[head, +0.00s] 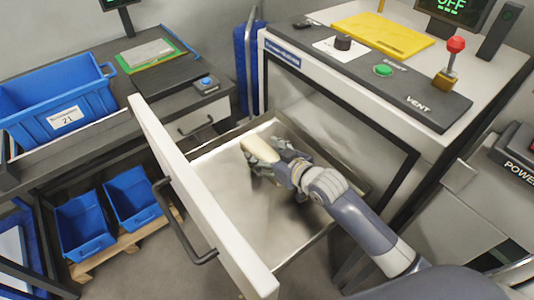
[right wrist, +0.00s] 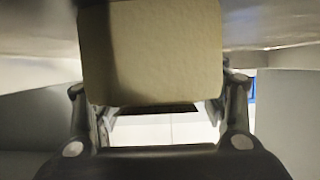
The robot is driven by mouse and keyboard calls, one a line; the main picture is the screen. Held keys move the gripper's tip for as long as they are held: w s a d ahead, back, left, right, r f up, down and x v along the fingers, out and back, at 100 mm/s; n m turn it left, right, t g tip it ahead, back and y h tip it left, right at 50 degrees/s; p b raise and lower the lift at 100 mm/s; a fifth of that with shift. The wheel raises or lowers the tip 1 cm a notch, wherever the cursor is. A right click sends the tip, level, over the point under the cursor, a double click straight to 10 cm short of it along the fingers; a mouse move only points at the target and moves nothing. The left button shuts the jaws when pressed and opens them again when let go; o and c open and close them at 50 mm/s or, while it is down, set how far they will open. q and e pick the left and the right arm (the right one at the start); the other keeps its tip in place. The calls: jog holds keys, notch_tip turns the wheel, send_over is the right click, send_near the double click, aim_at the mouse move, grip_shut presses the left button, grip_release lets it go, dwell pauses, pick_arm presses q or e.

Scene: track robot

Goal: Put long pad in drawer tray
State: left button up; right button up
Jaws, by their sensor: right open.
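The long pad (head: 260,149) is a pale beige block in the far part of the open drawer tray (head: 217,167). In the right wrist view the pad (right wrist: 155,50) fills the upper middle, in front of the fingers. My right gripper (head: 272,165) reaches into the tray at the pad's near side. It is open, with one finger at each side of the pad. I cannot tell whether the fingers touch the pad or whether it lies flat on the tray floor. My left gripper is not in view.
The drawer's white front (head: 195,195) with its dark handle (head: 180,222) stands at the left of the tray. A control panel (head: 375,80) with a green button lies above on the right. A blue bin (head: 65,95) stands on the left bench. The tray's near part is bare.

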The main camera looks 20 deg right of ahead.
jog(key=shift+r, duration=0.25)
jog(key=shift+s+d, duration=0.15)
jog(key=shift+s, duration=0.25)
jog(key=v, duration=1.1)
jog(key=shift+d+r, duration=0.1)
jog(key=shift+r, duration=0.05)
